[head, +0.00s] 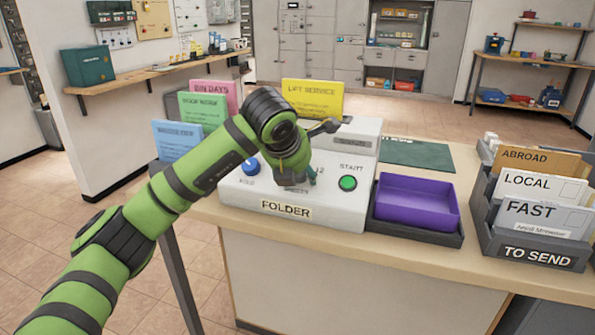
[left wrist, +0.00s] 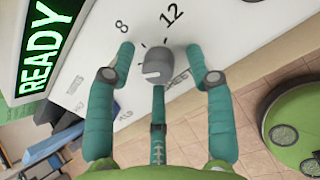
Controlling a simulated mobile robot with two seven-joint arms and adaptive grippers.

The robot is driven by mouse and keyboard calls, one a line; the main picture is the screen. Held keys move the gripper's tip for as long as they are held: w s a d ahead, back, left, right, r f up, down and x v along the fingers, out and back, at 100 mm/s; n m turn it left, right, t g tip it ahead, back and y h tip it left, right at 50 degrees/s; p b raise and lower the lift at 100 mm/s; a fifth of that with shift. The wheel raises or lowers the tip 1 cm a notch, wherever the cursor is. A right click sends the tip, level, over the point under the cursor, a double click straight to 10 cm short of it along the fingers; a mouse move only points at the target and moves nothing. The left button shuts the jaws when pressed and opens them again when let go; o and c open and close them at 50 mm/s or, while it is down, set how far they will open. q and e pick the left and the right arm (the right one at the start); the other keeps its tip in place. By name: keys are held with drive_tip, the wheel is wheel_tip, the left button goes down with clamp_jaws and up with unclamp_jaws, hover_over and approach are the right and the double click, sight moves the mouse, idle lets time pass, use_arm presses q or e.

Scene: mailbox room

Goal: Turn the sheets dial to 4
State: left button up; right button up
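The white folder machine (head: 240,190) stands on the counter, with a "FOLDER" label on its front. In the left wrist view, its grey dial (left wrist: 158,65) sits on the white panel with the numbers 8 and 12 beside it. No 4 shows, and I cannot tell which number the dial points to. My left gripper (left wrist: 160,48) is open, with teal fingers on both sides of the dial and gaps between. Another teal finger reaches close below the dial; contact is unclear. In the head view the left gripper (head: 303,180) largely hides the dial. My right gripper is not in view.
A blue button (head: 251,166) and a green start button (head: 347,183) flank the dial. A green "READY" display (left wrist: 42,60) shows at the wrist view's left. A purple tray (head: 416,203) and a letter rack (head: 530,245) stand right. Coloured cards stand behind.

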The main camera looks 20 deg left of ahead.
use_arm(q)
drive_tip(key=shift+s+r, duration=0.1)
drive_tip(key=shift+r, duration=0.1)
drive_tip(key=v, duration=1.1)
drive_tip(key=shift+s+r, duration=0.2)
drive_tip(key=shift+s, duration=0.05)
